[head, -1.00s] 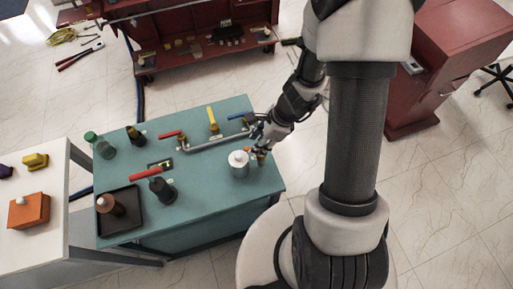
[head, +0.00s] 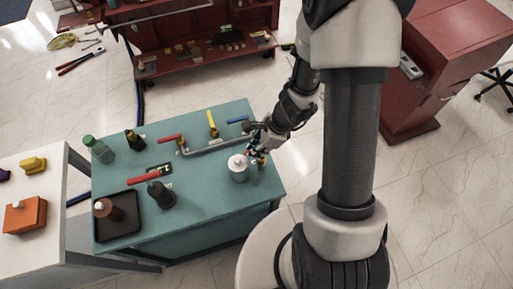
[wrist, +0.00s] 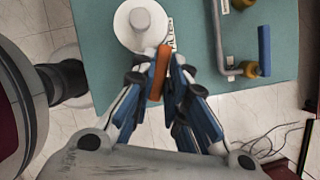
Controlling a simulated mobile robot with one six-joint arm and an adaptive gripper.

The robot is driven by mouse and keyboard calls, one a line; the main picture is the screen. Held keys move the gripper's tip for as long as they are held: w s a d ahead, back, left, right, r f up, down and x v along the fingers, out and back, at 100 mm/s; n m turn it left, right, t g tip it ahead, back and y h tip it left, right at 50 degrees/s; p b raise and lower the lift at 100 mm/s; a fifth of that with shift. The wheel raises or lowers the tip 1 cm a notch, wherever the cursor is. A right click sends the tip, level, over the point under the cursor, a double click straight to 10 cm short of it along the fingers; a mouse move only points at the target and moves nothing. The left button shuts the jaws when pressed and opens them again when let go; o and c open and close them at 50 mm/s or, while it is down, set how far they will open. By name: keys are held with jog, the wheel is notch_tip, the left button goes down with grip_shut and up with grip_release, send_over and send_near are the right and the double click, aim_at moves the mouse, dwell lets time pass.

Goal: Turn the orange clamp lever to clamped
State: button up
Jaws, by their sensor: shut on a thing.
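The orange clamp lever (wrist: 158,75) stands beside a white canister (wrist: 140,22) with a printed label in the wrist view. My gripper (wrist: 163,80) has its blue fingers closed on the lever from both sides. The lever's upper end shows past the fingertips, close to the canister's side. In the head view, my gripper (head: 252,149) is at the right part of the teal table, just behind and to the right of the canister (head: 238,167). The fingers largely hide the lever there, and its exact angle is hard to tell.
A grey pipe (head: 215,143) with red, yellow and blue valve handles runs behind the canister. Bottles, a red-handled device (head: 145,177) and a black tray (head: 118,228) occupy the table's left part. A red cabinet (head: 200,50) stands behind.

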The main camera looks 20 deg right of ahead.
grip_shut()
jog(key=n+p, duration=0.2)
jog(key=shift+s+r+n+g, duration=0.15)
jog(key=shift+n+g, duration=0.15)
jog(key=shift+g, duration=0.1)
jog(key=shift+s+n+g+p, duration=0.1)
jog(key=shift+n+g+p, duration=0.25)
jog(key=shift+n, duration=0.65)
jog(key=o, duration=0.8)
grip_release()
jog(key=v, duration=1.1)
jog(key=shift+d+r, duration=0.25)
jog(key=shift+d, duration=0.1)
